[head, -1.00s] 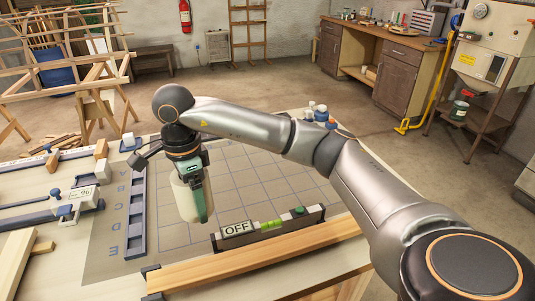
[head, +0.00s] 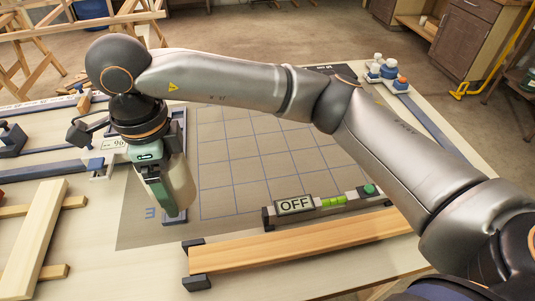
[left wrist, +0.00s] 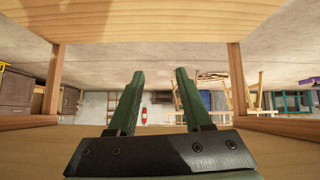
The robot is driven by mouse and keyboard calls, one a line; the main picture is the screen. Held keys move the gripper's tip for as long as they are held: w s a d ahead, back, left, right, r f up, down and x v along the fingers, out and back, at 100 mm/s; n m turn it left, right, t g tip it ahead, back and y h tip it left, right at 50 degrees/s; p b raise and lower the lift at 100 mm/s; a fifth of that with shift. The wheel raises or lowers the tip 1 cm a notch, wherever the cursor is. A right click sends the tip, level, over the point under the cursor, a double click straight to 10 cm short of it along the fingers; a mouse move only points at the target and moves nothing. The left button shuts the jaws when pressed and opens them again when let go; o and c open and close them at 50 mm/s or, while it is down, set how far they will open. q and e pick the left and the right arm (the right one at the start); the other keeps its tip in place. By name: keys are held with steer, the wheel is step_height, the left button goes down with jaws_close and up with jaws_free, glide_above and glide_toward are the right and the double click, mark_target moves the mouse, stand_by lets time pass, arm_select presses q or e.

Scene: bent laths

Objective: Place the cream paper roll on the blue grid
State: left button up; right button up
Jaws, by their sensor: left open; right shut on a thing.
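The cream paper roll (head: 183,186) is upright in my right gripper (head: 170,205) in the head view. The gripper is shut on it, and a green finger covers part of its front. The grid's squares that show look empty. My left gripper (left wrist: 160,75) is open and empty in the left wrist view; it does not show in the head view.
A level with an "OFF" sign (head: 295,205) lies along the grid's near edge. A wooden lath (head: 300,242) lies in front of it. Clamps and wood pieces (head: 38,230) lie at left.

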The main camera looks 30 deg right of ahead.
steer(key=w+d+f+p, duration=0.1)
steer(key=w+d+f, duration=0.3)
steer(key=d, duration=0.4)
glide_above(233, 185)
steer(key=f, duration=0.3)
steer(key=a+f, duration=0.1)
steer(key=shift+s+f, duration=0.25)
steer(key=shift+f, duration=0.1)
steer(key=shift+w+d+f, duration=0.1)
steer(key=shift+d+f, duration=0.2)
steer(key=shift+f, duration=0.1)
steer(key=shift+w+d+f, duration=0.1)
steer(key=shift+f, duration=0.85)
steer(key=shift+w+d+f, duration=0.1)
steer(key=shift+f, duration=0.85)
steer(key=o, duration=1.1)
steer(key=shift+o, duration=0.2)
steer(key=shift+s, duration=0.1)
step_height(233, 185, up, 12)
steer(key=shift+r, duration=0.2)
